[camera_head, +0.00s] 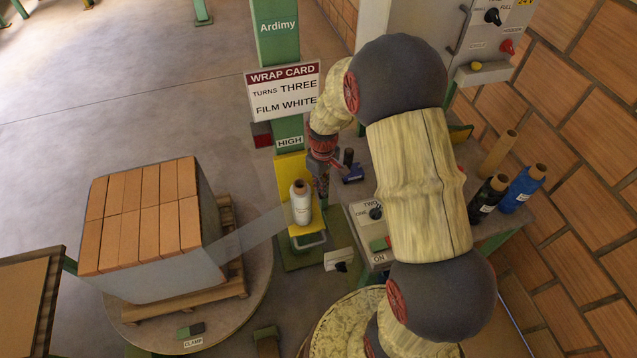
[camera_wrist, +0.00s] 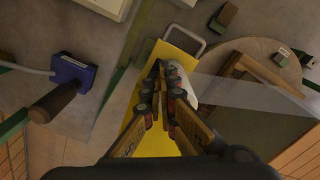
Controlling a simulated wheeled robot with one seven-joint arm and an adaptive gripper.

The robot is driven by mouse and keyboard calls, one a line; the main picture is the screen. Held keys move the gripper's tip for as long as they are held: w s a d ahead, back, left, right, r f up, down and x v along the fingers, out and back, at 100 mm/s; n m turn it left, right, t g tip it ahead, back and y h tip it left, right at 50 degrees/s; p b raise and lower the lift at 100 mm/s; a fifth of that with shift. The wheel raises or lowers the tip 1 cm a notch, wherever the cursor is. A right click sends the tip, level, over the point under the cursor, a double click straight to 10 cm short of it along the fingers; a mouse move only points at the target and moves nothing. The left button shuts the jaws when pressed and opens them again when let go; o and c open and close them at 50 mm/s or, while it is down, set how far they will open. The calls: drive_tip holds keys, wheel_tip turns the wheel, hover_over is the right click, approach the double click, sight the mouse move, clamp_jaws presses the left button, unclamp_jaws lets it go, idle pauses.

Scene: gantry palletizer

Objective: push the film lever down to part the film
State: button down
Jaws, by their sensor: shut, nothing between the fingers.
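My gripper (camera_head: 322,190) is shut and empty, pointing down beside the white film roll (camera_head: 300,203) on the yellow carriage (camera_head: 292,172). In the wrist view the fingertips of my gripper (camera_wrist: 161,74) are close to the roll (camera_wrist: 180,84), over the yellow plate (camera_wrist: 135,125); contact cannot be told. Clear film (camera_head: 247,236) stretches unbroken from the roll to the wrapped load (camera_head: 150,218). A grey loop (camera_head: 311,242) sticks out at the carriage's lower end, also in the wrist view (camera_wrist: 186,38). I cannot tell for sure which part is the film lever.
A blue block (camera_head: 352,174) with a dark handle lies right of my gripper. A control box (camera_head: 372,212) stands nearby. Spare rolls (camera_head: 522,187) stand on the bench at right. The green mast (camera_head: 277,35) carries a wrap card (camera_head: 284,91). The load sits on a pallet (camera_head: 232,262).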

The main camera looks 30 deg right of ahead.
wheel_tip(320, 180, down, 2)
drive_tip(key=shift+f+b, duration=0.2)
drive_tip(key=shift+b, duration=0.35)
drive_tip(key=shift+r+p, duration=2.3)
drive_tip(key=shift+r, duration=0.95)
wheel_tip(320, 180, up, 5)
drive_tip(key=p, duration=0.3)
